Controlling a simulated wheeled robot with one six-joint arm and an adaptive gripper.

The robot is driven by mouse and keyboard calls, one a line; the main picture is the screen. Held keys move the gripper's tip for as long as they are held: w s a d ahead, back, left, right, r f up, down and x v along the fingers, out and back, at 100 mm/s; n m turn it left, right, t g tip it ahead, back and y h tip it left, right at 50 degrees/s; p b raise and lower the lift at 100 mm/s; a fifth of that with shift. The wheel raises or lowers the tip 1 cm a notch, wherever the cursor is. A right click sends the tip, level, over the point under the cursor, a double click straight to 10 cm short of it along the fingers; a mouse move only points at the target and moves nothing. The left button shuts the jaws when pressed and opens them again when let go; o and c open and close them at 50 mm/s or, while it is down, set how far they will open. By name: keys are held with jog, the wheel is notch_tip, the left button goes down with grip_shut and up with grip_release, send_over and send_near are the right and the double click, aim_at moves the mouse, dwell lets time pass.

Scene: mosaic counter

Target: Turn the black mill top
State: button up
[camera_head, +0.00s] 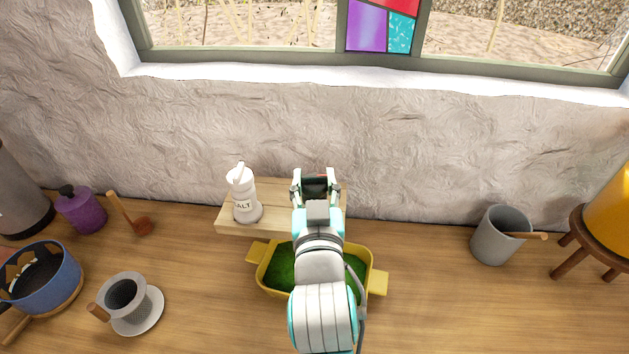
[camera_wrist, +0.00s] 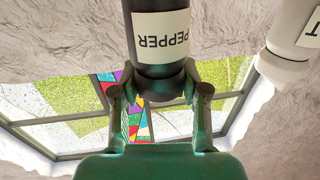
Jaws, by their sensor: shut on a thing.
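The black pepper mill (camera_wrist: 159,45) fills the upper middle of the wrist view, which looks upside down, with its white PEPPER label in sight. Its black top (camera_wrist: 160,85) is between the two fingers of my gripper (camera_wrist: 158,92). My gripper is shut on that top, one finger on each side. In the head view, my gripper (camera_head: 316,176) is at the wooden board near the wall, with a bit of the black mill top (camera_head: 315,187) showing between the fingers. The rest of the mill is hidden there by my arm.
A white salt mill (camera_head: 243,197) stands left on the wooden board (camera_head: 275,190); it also shows in the wrist view (camera_wrist: 292,40). A yellow dish (camera_head: 262,265) is below my arm. A grey mug (camera_head: 495,238) stands right, a cup (camera_head: 122,297) left. The wall (camera_head: 420,150) is close behind.

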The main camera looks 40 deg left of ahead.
aim_at(315, 193)
jog(key=o, duration=1.2)
jog(key=shift+v, duration=3.75)
